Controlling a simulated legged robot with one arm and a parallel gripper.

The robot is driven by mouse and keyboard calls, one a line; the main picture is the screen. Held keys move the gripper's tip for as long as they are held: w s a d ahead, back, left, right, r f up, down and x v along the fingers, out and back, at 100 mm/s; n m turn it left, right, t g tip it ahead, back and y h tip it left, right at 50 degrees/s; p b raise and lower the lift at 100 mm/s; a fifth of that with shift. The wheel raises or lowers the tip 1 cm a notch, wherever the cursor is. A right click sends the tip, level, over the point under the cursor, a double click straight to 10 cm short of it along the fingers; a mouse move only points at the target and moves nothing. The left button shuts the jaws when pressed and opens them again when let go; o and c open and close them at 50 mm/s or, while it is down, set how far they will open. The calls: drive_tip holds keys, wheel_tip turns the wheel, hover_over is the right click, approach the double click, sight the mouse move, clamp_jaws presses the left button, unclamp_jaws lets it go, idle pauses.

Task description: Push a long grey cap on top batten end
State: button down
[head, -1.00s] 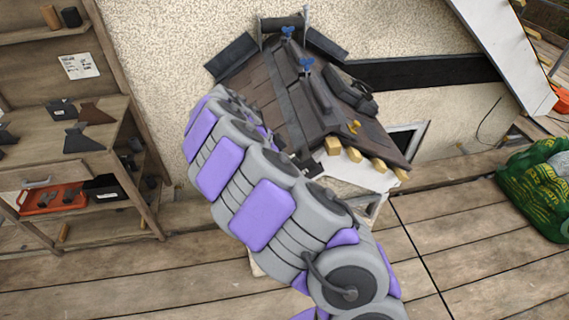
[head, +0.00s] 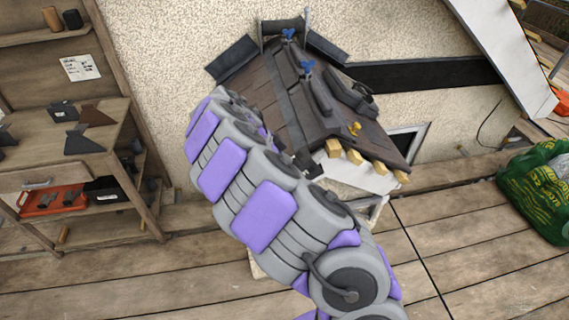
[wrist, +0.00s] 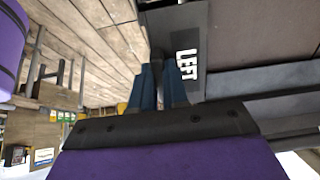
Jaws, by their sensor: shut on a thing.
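The small model roof (head: 290,100) stands against the wall in the head view, with dark tiles and pale rafter ends (head: 353,156) along its lower edge. My arm crosses in front of its left side and hides my gripper there. In the wrist view my gripper (wrist: 160,82) has two blue fingers close together, shut on a narrow dark grey piece (wrist: 157,52), likely the long grey cap. Only part of it shows. A dark grey surface marked LEFT (wrist: 197,30) lies just right of the fingers. The top batten end cannot be made out, nor whether the cap touches it.
Blue clamps (head: 306,67) and a yellow clamp (head: 355,129) sit on the roof. A wooden shelf (head: 75,190) at left holds dark fittings and an orange tray (head: 52,202). A green bag (head: 538,190) lies at right. Deck in front is mostly clear.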

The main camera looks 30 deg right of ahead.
drive_tip(key=c, duration=1.1)
unclamp_jaws()
drive_tip(key=shift+o, duration=0.2)
drive_tip(key=s+v, duration=0.1)
drive_tip(key=v, duration=0.5)
drive_tip(key=shift+w, duration=0.5)
